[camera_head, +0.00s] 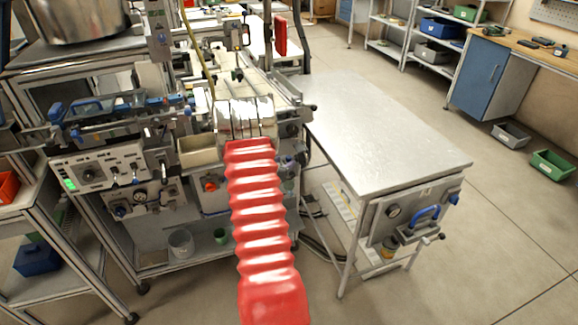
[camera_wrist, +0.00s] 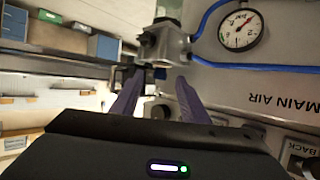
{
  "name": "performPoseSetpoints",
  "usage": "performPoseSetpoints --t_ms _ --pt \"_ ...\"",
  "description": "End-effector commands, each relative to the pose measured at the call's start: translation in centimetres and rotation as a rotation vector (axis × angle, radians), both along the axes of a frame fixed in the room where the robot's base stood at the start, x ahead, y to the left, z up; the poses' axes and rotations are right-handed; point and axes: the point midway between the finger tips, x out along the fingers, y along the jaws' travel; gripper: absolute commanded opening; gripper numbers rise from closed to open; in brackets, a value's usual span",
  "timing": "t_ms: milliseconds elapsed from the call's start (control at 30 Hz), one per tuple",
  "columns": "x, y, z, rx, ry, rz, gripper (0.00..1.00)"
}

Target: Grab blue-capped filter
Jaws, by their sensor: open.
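My gripper (camera_wrist: 160,88) shows in the wrist view as two purple fingers spread apart, with no object visibly clamped between them. A grey metal fitting (camera_wrist: 166,44) lies just beyond the fingertips, beside a panel with a round gauge (camera_wrist: 240,30). A small dark part with a bluish tint (camera_wrist: 158,73) shows between the fingertips; I cannot tell whether it is the blue-capped filter or whether the fingers touch it. In the head view my red-sleeved arm reaches to the machine, and its fingers cannot be made out there.
Blue tubes (camera_wrist: 265,68) run along the panel close to the fingers. In the head view a machine bench (camera_head: 105,168) with a control panel stands at left. A bare metal side table (camera_head: 385,130) stands to the right, with open floor beyond it.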

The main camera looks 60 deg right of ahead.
Motion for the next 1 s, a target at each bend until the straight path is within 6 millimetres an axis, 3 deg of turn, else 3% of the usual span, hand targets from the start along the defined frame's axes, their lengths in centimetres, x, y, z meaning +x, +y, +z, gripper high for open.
performPoseSetpoints --t_ms 233,800,1000 --pt "0.0 -2.5 -1.0 0.0 0.0 -0.001 0.41" --pt "0.0 -2.7 -1.1 0.0 0.0 0.0 0.41" --pt "0.0 -2.7 -1.1 0.0 0.0 0.0 0.27"
